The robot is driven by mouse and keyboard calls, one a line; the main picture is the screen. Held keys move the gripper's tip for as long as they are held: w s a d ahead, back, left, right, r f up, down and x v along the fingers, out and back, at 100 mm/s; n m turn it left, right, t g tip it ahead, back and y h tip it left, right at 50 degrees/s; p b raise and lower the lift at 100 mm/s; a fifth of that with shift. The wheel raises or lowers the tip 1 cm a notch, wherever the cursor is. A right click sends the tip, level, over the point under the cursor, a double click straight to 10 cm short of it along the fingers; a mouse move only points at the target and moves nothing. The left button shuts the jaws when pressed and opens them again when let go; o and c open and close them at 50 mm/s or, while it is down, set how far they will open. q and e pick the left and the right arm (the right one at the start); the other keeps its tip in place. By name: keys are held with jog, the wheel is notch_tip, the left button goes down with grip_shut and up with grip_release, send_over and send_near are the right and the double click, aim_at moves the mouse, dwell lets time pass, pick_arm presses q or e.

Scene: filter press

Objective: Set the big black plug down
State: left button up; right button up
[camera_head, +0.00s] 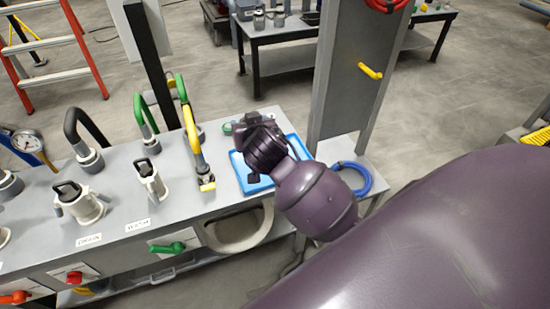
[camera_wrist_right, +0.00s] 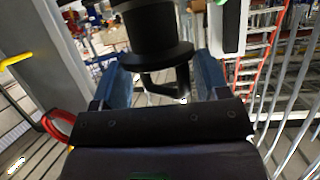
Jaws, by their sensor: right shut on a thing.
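The big black plug (camera_wrist_right: 155,32) shows in the right wrist view as a dark cylinder with a wide flange and a bent handle. My right gripper (camera_wrist_right: 163,78) has its two blue fingers on either side of the handle and is shut on it. In the head view my right gripper (camera_head: 252,126) is over the blue tray (camera_head: 241,171) on the grey bench. The plug is hard to tell from the dark wrist there, and whether it touches the tray is hidden. My left gripper is not in view.
Yellow (camera_head: 192,130) and green (camera_head: 146,113) hoses stand left of the tray. Capped white fittings (camera_head: 150,180) and valve handles (camera_head: 174,247) line the bench. A grey post (camera_head: 345,85) with a yellow handle rises behind right. A blue hose coil (camera_head: 362,181) lies beside it.

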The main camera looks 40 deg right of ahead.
jog(key=w+d+m+g+h+b, duration=0.1)
jog(key=w+d+m+g+h, duration=0.25)
jog(key=d+m+h, duration=0.2)
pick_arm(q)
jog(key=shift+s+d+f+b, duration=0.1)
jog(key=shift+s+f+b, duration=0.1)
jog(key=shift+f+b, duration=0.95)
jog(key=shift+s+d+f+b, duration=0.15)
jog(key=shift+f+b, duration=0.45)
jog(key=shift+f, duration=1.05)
pick_arm(e)
jog(key=shift+w+d+f, duration=0.2)
jog(key=shift+d+f, duration=0.05)
jog(key=shift+f, duration=3.2)
jog(key=shift+w+d+f, duration=0.25)
jog(key=shift+d+f, duration=0.05)
jog(key=shift+f, duration=3.15)
jog(key=shift+w+d+f, duration=0.2)
jog(key=shift+d+f, duration=0.05)
jog(key=shift+f, duration=3.2)
jog(key=shift+f, duration=0.25)
jog(key=o, duration=1)
jog(key=shift+c, duration=0.2)
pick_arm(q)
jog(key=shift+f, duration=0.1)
pick_arm(e)
jog(key=shift+r, duration=0.1)
